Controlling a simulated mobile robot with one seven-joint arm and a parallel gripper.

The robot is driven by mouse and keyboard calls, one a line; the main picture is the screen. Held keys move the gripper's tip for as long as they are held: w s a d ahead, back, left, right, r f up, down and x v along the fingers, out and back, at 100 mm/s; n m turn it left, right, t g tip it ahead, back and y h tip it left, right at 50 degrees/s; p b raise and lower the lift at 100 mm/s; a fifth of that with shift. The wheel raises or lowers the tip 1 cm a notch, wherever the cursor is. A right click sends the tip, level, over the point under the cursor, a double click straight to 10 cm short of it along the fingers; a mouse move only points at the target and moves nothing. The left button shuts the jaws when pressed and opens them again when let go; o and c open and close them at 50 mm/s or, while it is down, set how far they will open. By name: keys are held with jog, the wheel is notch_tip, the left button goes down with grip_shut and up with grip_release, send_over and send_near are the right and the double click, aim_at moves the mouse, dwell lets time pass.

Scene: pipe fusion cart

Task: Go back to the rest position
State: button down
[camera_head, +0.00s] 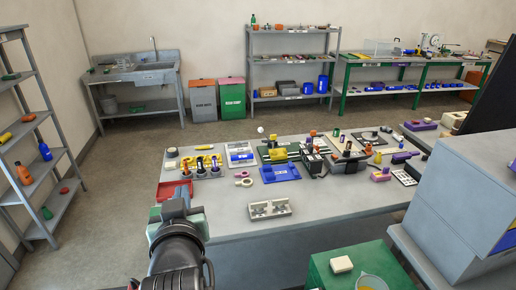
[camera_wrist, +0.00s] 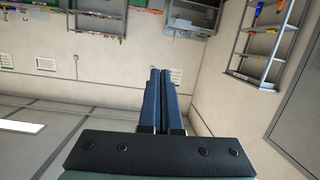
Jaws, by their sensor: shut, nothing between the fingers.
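My gripper (camera_head: 178,205) is raised at the lower left of the head view, in front of the near left corner of the work table (camera_head: 310,213). In the wrist view my gripper (camera_wrist: 162,75) shows two blue-grey fingers side by side, shut with nothing between them. The wrist view looks toward the walls and ceiling, upside down, with no object near the fingertips. A red tray (camera_head: 172,190) on the table lies just behind my gripper and is partly hidden by it.
The table carries several tools, a blue tray (camera_head: 280,173) and a grey two-part fixture (camera_head: 269,209). A green cabinet (camera_head: 335,273) stands at the front, a large grey box (camera_head: 460,190) at right. A shelf (camera_head: 40,160) stands at left. The floor between shelf and table is clear.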

jog(key=s+d+r+m+t+b, duration=0.1)
jog(key=d+r+t, duration=0.45)
jog(key=r, duration=0.75)
jog(key=s+d+r+m+t+h+b, duration=0.1)
jog(key=s+d+r+t+h, duration=0.1)
jog(key=s+r, duration=0.5)
jog(key=s+d+r+m+t+h+b, duration=0.1)
jog(key=s+d+r+t, duration=0.4)
jog(key=r, duration=0.6)
jog(key=s+d+m+h, duration=0.1)
jog(key=s+d, duration=0.1)
jog(key=shift+s+d+r, duration=0.25)
jog(key=shift+s+r, duration=0.05)
